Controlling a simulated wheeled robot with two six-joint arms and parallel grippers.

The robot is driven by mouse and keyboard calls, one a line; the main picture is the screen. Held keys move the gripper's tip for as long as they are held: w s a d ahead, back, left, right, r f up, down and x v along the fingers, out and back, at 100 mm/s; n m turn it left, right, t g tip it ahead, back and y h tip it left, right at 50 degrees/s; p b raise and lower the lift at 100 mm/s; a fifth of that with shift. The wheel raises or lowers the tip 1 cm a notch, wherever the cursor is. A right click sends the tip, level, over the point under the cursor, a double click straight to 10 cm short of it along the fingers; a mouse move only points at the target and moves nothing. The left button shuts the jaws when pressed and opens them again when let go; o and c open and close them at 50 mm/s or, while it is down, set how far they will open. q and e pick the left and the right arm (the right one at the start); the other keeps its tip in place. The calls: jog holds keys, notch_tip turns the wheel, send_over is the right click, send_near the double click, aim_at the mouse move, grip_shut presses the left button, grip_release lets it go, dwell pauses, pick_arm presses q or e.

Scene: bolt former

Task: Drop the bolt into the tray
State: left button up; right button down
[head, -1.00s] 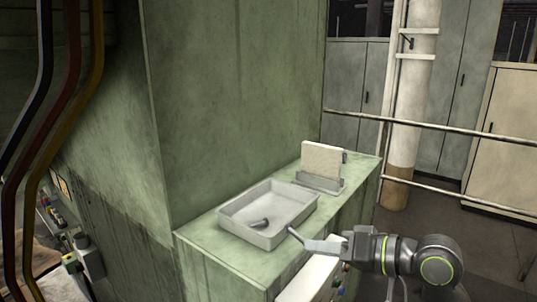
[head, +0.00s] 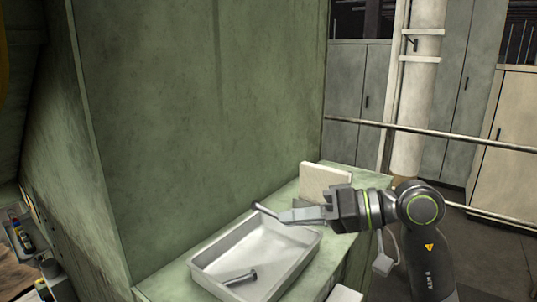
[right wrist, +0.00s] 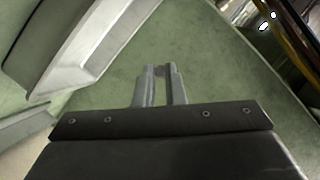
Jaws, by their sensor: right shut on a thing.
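The tray (head: 206,270) is a shallow pale grey box on a green ledge, in the lower middle of the head view. One grey bolt (head: 240,277) lies in it near its front. My right gripper (head: 268,212) is shut on a thin dark bolt (head: 262,207), which sticks out past the fingertips. In the head view the fingers overlap the tray's far rim; their height above it is hard to judge. In the right wrist view the fingers (right wrist: 158,85) are above green surface, and the bolt between them is hard to make out. My left gripper is out of view.
A pale block (head: 322,182) stands in a holder behind my right gripper. A tall green machine wall (head: 210,130) rises directly behind the tray. A metal rail (head: 450,135) and cabinets are at the back right.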

notch_tip(320, 180, down, 2)
jog(key=shift+w+f, duration=0.1)
jog(key=c, duration=1.4)
grip_release()
jog(key=shift+c, duration=0.2)
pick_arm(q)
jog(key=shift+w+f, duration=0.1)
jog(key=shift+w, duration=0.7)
pick_arm(e)
jog(key=shift+d, duration=0.15)
